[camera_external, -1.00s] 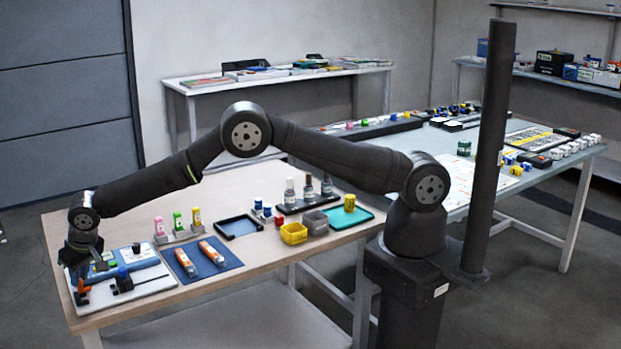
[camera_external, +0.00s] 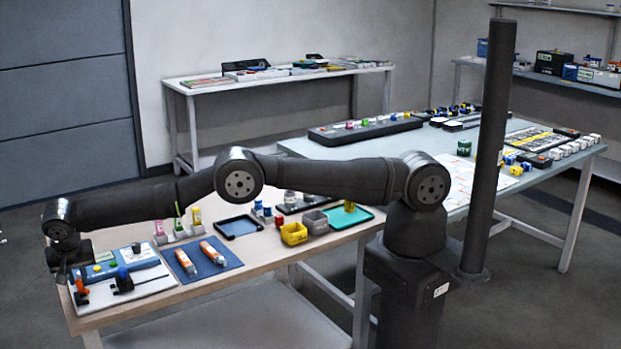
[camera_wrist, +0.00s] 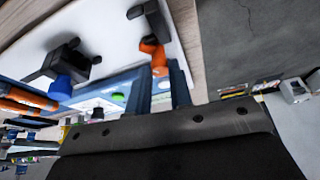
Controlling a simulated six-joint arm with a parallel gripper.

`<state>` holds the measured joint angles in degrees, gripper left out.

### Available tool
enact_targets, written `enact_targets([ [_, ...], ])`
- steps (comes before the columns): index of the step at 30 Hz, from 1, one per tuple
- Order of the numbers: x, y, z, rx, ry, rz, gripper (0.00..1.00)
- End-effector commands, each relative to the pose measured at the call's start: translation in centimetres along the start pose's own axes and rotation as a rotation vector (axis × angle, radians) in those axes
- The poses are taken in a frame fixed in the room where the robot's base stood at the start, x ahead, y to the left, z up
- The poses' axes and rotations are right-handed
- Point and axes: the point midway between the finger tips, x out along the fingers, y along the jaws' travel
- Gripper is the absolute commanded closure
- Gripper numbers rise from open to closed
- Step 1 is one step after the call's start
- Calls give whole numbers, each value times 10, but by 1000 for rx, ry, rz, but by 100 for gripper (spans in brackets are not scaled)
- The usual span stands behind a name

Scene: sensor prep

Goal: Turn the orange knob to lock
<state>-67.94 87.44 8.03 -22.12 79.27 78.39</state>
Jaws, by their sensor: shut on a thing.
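The orange knob (camera_wrist: 157,58) shows in the wrist view beside a black lever-like part, near the edge of a white board (camera_wrist: 110,28). In the external view the orange part (camera_external: 80,287) is small, at the left edge of the same board (camera_external: 150,287). My gripper (camera_wrist: 161,84) has its two bluish fingers on either side of the knob's near end and is shut on it. In the external view my gripper (camera_external: 67,277) is low at the board's left edge, its fingers hard to make out. The exact contact and the knob's angle are unclear.
On the board stand a blue box with a green button (camera_wrist: 118,97) and a black clamp with a blue knob (camera_wrist: 62,85). A blue mat (camera_external: 212,262) with two orange-and-white tubes lies to the right. The table's left edge is close to my gripper.

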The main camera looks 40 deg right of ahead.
Motion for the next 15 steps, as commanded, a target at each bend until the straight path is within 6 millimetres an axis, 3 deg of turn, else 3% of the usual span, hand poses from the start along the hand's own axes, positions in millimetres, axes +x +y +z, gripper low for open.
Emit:
enact_targets([
  [15,1,0,1,49,-1,24,100],
])
